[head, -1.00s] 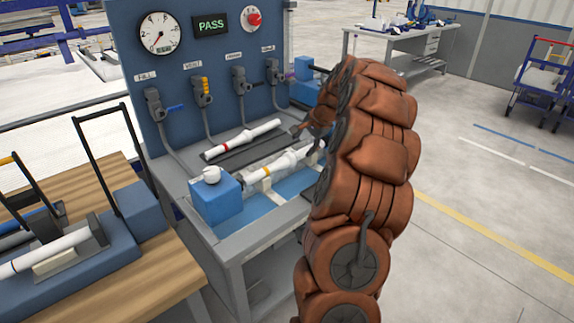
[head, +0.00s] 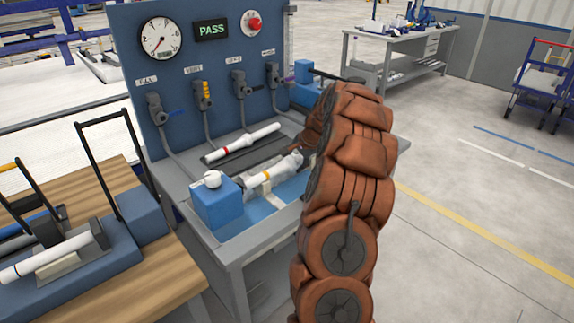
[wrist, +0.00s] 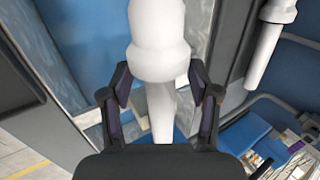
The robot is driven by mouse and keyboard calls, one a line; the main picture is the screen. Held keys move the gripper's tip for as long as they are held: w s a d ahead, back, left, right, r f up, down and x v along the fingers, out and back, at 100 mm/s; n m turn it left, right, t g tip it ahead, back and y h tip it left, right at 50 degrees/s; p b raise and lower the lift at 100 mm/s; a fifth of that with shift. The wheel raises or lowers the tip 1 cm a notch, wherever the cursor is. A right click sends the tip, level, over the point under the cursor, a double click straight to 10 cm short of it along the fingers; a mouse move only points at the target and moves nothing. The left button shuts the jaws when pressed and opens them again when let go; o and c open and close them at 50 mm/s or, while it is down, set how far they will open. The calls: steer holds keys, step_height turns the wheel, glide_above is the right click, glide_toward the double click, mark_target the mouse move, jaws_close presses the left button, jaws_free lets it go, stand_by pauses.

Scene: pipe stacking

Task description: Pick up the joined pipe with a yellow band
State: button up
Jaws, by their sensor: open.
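The white joined pipe with a yellow band (head: 262,179) lies in the blue-lined trough of the test bench, its right part hidden by my arm. In the wrist view a white pipe with a thick collar (wrist: 158,50) runs between the fingers of my gripper (wrist: 160,92). The fingers are open, one on each side of the pipe just below the collar; I cannot tell whether they touch it. The yellow band does not show in the wrist view. In the head view my gripper is mostly hidden behind my arm.
A white pipe with a red band (head: 243,141) lies on a dark rack behind the trough. A blue block (head: 217,203) with a white cap stands at the trough's left end. The blue gauge panel (head: 212,70) rises behind. A wooden table (head: 150,262) stands left.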

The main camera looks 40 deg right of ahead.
steer(key=shift+c, duration=0.2)
jaws_close()
steer(key=shift+r, duration=0.1)
